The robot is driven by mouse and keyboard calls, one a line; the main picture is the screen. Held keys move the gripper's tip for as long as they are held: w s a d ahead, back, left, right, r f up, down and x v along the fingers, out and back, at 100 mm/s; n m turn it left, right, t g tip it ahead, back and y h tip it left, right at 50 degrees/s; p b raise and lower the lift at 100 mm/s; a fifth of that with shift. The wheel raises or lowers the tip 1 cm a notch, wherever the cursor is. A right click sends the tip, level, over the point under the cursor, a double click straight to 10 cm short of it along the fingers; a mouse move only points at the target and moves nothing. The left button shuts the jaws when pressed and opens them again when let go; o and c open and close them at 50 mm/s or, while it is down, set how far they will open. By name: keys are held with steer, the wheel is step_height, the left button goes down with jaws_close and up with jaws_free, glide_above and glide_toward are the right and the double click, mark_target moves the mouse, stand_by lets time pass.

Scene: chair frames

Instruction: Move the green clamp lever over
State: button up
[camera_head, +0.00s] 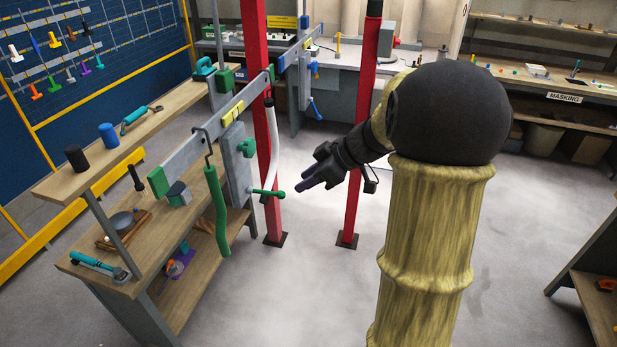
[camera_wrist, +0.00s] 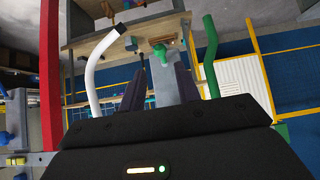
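The green clamp lever (camera_head: 268,193) sticks out sideways to the right from the grey clamp block (camera_head: 237,165) on a long grey bar. It has a rounded end. My gripper (camera_head: 304,184) is just to the right of that end, with its dark purple fingers pointing at it; a small gap shows between them. In the wrist view the fingers stand apart on either side, with my gripper (camera_wrist: 159,70) empty. A green part that looks like the lever (camera_wrist: 160,52) appears ahead between the fingertips. I cannot tell the exact distance.
A green curved handle (camera_head: 217,210) hangs left of the lever, and a white curved one (camera_head: 275,135) hangs behind it. Red posts (camera_head: 262,90) (camera_head: 362,130) stand close to my arm. A wooden bench (camera_head: 110,275) with tools is at left.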

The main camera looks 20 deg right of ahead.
mark_target(284, 193)
steer(key=shift+f, duration=0.1)
steer(key=p+x, duration=0.1)
steer(key=x, duration=0.7)
steer(key=shift+p, duration=0.4)
steer(key=shift+c, duration=0.2)
steer(key=c, duration=0.5)
